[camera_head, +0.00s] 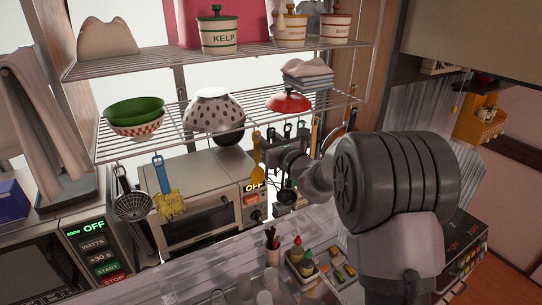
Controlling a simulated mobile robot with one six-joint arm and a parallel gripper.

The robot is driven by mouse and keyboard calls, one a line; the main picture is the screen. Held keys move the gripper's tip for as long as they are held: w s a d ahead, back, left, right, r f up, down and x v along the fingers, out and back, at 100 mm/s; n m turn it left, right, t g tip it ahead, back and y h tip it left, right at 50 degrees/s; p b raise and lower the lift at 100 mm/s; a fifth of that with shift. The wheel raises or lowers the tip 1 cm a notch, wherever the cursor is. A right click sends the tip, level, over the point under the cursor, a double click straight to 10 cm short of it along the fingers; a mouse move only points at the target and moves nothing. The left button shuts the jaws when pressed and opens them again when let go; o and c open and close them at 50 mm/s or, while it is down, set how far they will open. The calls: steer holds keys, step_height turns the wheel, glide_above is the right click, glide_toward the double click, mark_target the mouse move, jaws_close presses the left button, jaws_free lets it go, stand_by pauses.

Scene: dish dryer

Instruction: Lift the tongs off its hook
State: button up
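My gripper (278,150) is at the lower wire shelf's row of hanging utensils, right of the yellow spatula (257,165). My arm comes in from the right. The fingers are small and partly hidden by dark utensils, so I cannot tell whether they are open or shut. I cannot make out the tongs clearly. Several dark utensils (287,190) hang around and below my gripper, and the tongs may be among them or behind my arm.
A strainer (132,205) and a blue-handled yellow brush (167,190) hang further left. Bowls (214,108) and a red lid (289,102) sit on the lower wire shelf (170,140). A toaster oven (190,185) stands behind. Bottles (300,262) stand below.

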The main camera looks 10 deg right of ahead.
steer(key=shift+s, duration=0.1)
steer(key=shift+c, duration=0.9)
jaws_close()
steer(key=r+b+v, duration=0.1)
steer(key=v, duration=1.7)
steer(key=shift+r, duration=0.3)
